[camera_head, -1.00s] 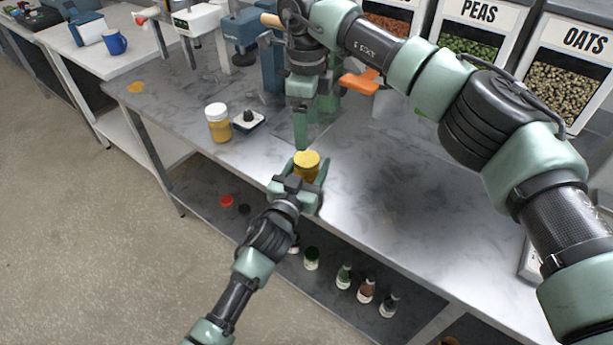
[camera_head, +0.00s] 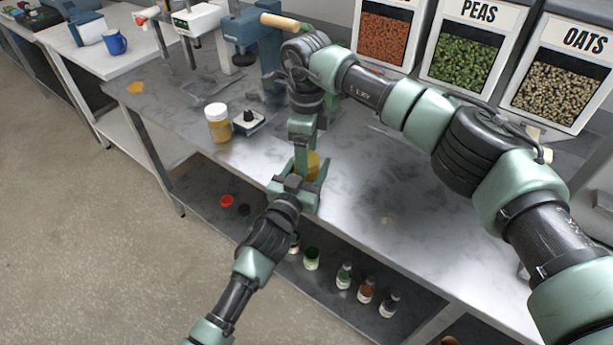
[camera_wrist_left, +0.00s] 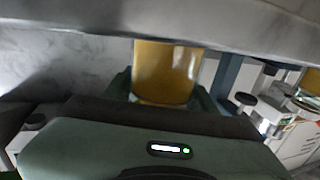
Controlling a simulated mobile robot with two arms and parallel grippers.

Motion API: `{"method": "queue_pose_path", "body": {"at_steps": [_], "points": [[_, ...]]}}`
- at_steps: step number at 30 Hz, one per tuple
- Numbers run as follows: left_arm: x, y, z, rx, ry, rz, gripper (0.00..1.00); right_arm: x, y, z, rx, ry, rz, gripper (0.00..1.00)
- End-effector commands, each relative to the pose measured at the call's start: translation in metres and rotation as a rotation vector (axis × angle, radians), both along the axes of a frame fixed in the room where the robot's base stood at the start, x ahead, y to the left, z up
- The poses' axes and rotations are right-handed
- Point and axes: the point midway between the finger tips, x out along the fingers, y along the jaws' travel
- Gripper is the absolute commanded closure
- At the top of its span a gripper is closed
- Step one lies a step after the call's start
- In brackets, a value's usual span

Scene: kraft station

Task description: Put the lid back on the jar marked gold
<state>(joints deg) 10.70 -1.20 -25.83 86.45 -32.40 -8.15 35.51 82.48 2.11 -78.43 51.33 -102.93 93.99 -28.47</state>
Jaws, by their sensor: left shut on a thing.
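A jar with yellow contents (camera_head: 313,164) stands upright at the table's front edge, between the fingers of my left gripper (camera_head: 306,187), which is shut on it. In the left wrist view its amber body (camera_wrist_left: 166,72) shows between the fingers; a grey band across the picture hides its top. My right gripper (camera_head: 303,160) points down from above, right over the jar, and covers part of it. Whether its fingers are open or hold a lid is hidden. No marking on the held jar is readable, and I cannot see whether a lid is on it.
A white-lidded jar of yellow stuff (camera_head: 219,124) stands left, beside a small white device (camera_head: 248,123). A red disc (camera_head: 226,201), a black one (camera_head: 244,209) and several small bottles (camera_head: 366,291) are on the lower shelf. The tabletop right of the jar (camera_head: 400,200) is clear.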

Motion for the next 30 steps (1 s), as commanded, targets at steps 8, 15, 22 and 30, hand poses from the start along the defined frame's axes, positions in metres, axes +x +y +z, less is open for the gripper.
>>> {"method": "queue_pose_path", "body": {"at_steps": [8,15,22,30], "points": [[0.0,0.0,-0.002,0.002,0.005,0.001,1.0,0.0,0.0,0.0,0.0,0.0,-0.004,0.96],[0.0,0.0,-0.002,0.002,0.005,0.001,1.0,0.0,0.0,0.001,0.001,0.0,-0.005,0.26],[0.0,0.0,-0.002,0.001,0.004,0.001,1.0,0.0,0.0,0.001,0.001,0.0,-0.005,0.22],[0.0,0.0,-0.002,0.001,0.004,0.001,1.0,0.001,0.0,0.016,0.001,-0.003,-0.005,0.22]]}}
